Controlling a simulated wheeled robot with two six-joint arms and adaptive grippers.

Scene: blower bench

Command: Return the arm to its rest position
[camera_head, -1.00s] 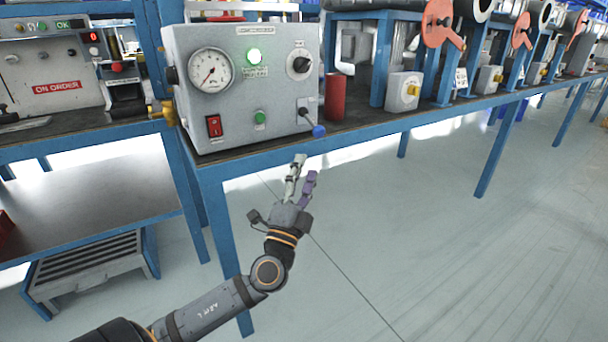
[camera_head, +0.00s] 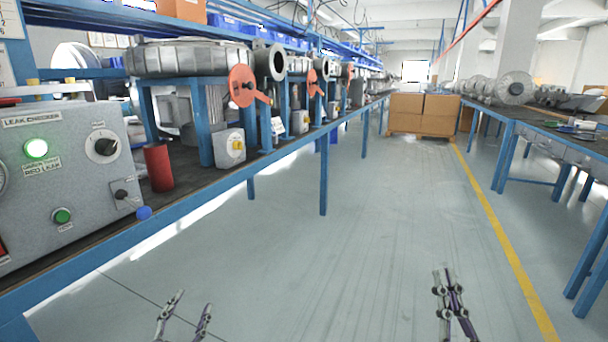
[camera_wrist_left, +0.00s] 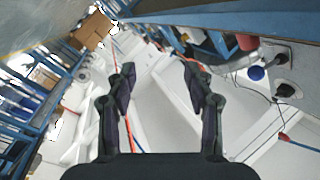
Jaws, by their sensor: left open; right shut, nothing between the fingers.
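My left gripper (camera_head: 188,312) is low in the head view, in front of the bench and above the floor. Its two fingers are apart and empty, and they also show spread in the left wrist view (camera_wrist_left: 160,85). My right gripper (camera_head: 451,285) is at the bottom right of the head view, over the open aisle floor. Its fingers are together with nothing between them. Neither gripper touches the bench. The arm links behind both grippers are out of the head view.
The leak checker box (camera_head: 72,180), with a lit green lamp and a blue-knobbed lever (camera_head: 144,212), stands on the blue bench (camera_head: 190,222) at left. A red cylinder (camera_head: 158,168) is beside it. Another bench stands right; cardboard boxes (camera_head: 424,114) stand far down the clear aisle.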

